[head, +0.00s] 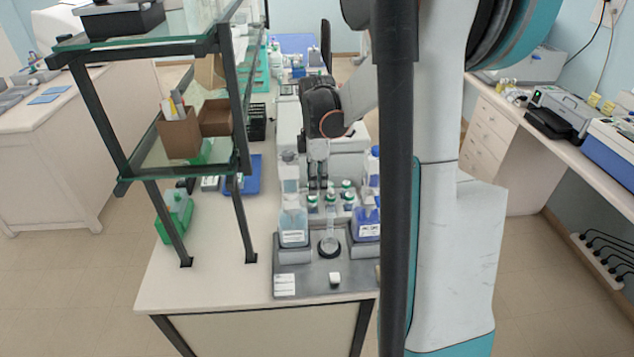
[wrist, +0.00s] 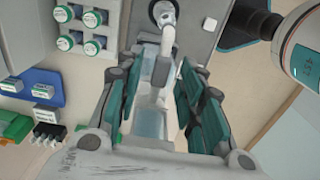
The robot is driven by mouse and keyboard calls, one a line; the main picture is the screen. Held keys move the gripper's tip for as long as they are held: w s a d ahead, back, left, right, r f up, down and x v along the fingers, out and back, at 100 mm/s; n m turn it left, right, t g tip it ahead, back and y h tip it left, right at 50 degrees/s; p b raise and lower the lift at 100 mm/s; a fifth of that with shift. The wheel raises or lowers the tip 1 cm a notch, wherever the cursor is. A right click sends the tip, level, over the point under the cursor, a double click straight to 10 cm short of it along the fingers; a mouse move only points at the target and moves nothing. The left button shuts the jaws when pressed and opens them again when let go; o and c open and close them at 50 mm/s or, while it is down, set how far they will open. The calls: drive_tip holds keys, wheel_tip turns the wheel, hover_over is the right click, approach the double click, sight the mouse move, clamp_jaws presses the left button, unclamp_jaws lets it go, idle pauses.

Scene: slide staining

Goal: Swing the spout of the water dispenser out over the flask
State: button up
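My gripper (head: 318,184) points down over the grey station (head: 310,285), just right of the pale upper part (head: 290,178) of a clear bottle holding light blue liquid (head: 293,232). In the wrist view my gripper (wrist: 163,110) is open. Clear and pale blue parts (wrist: 150,122) show between the fingers, without clear contact. The clear flask (head: 330,240) stands upright in a dark ring on the station, right of this bottle; its ring also shows in the wrist view (wrist: 163,12).
A blue-liquid bottle (head: 367,225) stands right of the flask. Several green-capped bottles (head: 345,190) stand behind it; their caps show in the wrist view (wrist: 92,47). A glass shelf rack (head: 215,165) rises at the left. The bench front (head: 210,280) is clear.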

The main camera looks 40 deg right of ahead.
wheel_tip(320, 180, up, 11)
idle(0.4)
drive_tip(key=shift+a+r, duration=0.1)
drive_tip(key=shift+r, duration=0.05)
